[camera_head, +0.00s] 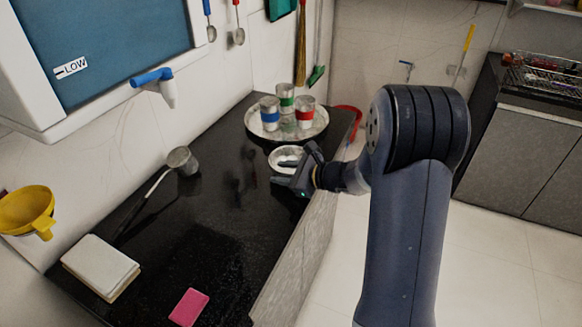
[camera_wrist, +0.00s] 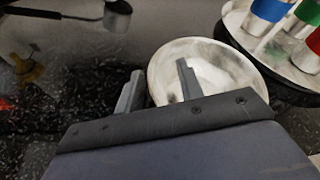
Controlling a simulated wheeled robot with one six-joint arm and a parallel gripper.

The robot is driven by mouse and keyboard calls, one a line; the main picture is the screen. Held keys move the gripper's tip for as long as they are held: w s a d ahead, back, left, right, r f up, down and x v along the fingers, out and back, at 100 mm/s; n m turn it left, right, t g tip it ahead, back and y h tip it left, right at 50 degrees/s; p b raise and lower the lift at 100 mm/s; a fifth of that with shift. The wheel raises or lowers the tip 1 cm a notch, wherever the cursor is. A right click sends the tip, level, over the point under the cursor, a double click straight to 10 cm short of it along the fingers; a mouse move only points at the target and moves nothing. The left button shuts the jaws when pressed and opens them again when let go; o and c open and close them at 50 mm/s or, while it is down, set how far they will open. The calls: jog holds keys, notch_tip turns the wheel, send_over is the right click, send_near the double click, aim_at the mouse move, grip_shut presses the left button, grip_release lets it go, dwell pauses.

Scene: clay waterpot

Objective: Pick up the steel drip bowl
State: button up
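The steel drip bowl (camera_head: 279,151) is a small, shallow, pale grey bowl on the black counter, just in front of the round steel tray. In the wrist view the bowl (camera_wrist: 165,65) fills the upper middle, its near side hidden behind my gripper. My gripper (camera_head: 282,172) is at the bowl's near side. I cannot tell whether either finger touches the bowl.
The steel tray (camera_head: 258,132) holds three steel cups with blue, green and red bands. A long-handled ladle (camera_head: 181,160) lies left against the wall. A pale stack (camera_head: 100,265) and a pink block (camera_head: 189,307) lie at the front. The counter's middle is clear.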

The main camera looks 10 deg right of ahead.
grip_shut()
dwell(0.3)
